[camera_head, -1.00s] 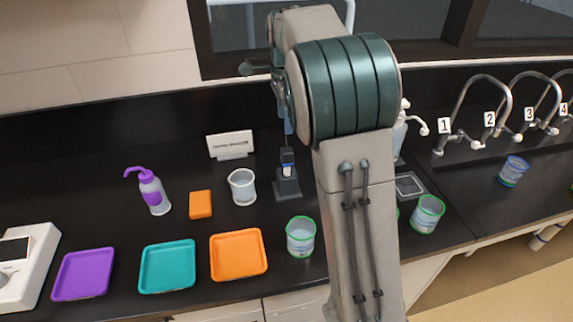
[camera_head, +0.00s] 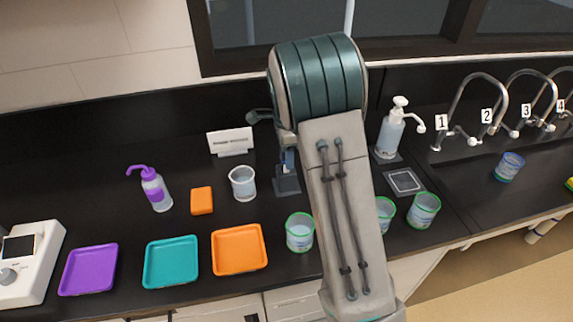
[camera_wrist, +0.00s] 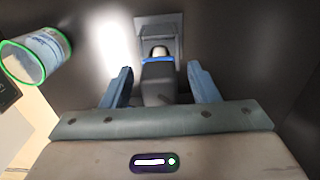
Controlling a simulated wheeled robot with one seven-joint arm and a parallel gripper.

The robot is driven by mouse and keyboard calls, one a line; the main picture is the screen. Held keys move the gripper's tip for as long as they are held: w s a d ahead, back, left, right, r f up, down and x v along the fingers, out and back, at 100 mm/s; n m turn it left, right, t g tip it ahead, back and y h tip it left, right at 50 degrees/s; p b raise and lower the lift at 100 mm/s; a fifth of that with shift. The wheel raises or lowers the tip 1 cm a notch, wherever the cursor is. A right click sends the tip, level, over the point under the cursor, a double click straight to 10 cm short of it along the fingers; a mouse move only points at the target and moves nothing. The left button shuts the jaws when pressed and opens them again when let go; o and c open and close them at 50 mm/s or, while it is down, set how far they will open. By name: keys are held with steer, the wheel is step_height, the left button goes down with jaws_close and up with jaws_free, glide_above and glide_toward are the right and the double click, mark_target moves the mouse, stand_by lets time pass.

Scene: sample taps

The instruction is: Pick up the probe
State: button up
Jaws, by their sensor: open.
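The probe (camera_wrist: 158,86) has a dark grey body with a blue band and a pale part at its far end. It is at the dark stand (camera_wrist: 165,23) in the wrist view. My gripper (camera_wrist: 161,82) is open, with one blue finger on each side of the probe and a visible gap on both sides. In the head view, my gripper (camera_head: 288,160) is down at the stand (camera_head: 287,187). There my gripper and arm hide most of the probe.
A clear beaker (camera_head: 242,184) and an orange block (camera_head: 202,201) stand left of the stand. A white sign (camera_head: 231,142) is behind. A green-rimmed cup (camera_head: 299,232) is in front. A pump bottle (camera_head: 391,134) stands to the right. Orange (camera_head: 239,249), teal and purple trays lie in front.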

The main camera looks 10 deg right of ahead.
steer(key=shift+f, duration=0.45)
steer(key=shift+c, duration=0.3)
steer(key=c, duration=0.9)
steer(key=shift+c, duration=0.2)
